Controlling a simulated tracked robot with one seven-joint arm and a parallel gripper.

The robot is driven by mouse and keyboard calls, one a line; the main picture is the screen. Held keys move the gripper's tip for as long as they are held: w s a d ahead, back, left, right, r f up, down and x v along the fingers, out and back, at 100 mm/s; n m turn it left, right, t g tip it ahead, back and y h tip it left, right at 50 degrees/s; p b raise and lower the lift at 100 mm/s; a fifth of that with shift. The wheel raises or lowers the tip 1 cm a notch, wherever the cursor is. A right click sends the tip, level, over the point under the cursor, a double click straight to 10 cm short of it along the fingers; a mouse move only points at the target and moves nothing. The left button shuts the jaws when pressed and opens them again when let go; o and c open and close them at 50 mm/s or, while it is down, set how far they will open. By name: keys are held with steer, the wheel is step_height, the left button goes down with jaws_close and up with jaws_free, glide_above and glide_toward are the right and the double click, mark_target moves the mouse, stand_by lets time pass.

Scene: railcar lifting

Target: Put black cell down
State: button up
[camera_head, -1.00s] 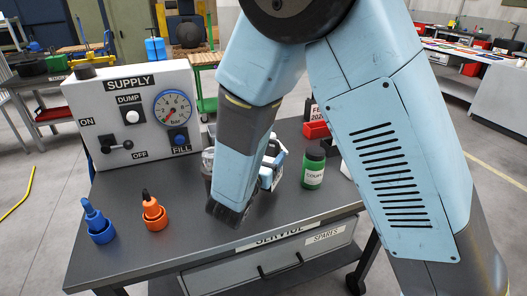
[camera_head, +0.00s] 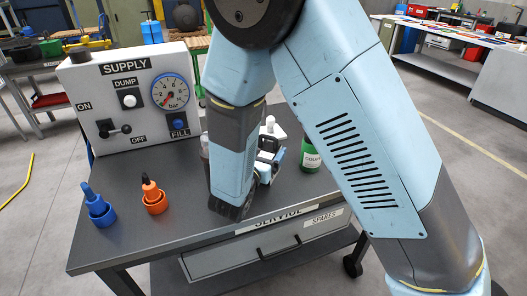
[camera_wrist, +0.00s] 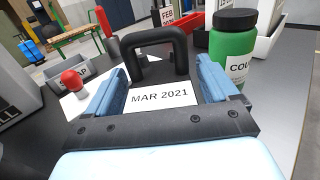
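The black cell shows in the wrist view as a black handle (camera_wrist: 155,42) behind a white label reading MAR 2021 (camera_wrist: 160,96). The blue fingers of my gripper (camera_wrist: 160,78) lie along both sides of it and appear closed on it. In the head view my gripper (camera_head: 266,165) is low over the dark service table (camera_head: 150,238), mostly hidden behind my arm. The cell's underside is hidden, so I cannot tell whether it touches the table.
A green bottle with a black cap (camera_wrist: 234,45) stands close right of my gripper. A red ball-topped item (camera_wrist: 72,80) is at left. The supply panel (camera_head: 125,100), blue bottle (camera_head: 98,208) and orange bottle (camera_head: 153,197) stand on the table's left.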

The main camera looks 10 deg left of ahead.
steer(key=shift+o, duration=0.6)
steer(key=v, duration=1.2)
steer(key=shift+d, duration=0.1)
steer(key=w+d+r+m+g+h, duration=0.1)
steer(key=d+r+m+g+h, duration=0.1)
steer(key=d+r+m+g, duration=0.5)
steer(key=w+d+m+g+h, duration=0.15)
steer(key=d+m, duration=0.25)
steer(key=d, duration=0.7)
steer(key=w+d+r+m+g+h, duration=0.1)
steer(key=d+r+m+g+h, duration=0.1)
steer(key=d+r+m+g, duration=0.5)
steer(key=s+d+r+m+t+y, duration=0.3)
steer(key=s+d+r+m+y, duration=0.4)
steer(key=m, duration=0.8)
steer(key=s+d+y, duration=0.3)
steer(key=d, duration=0.2)
steer(key=shift+s+r+t, duration=0.2)
steer(key=shift+r+t, duration=0.15)
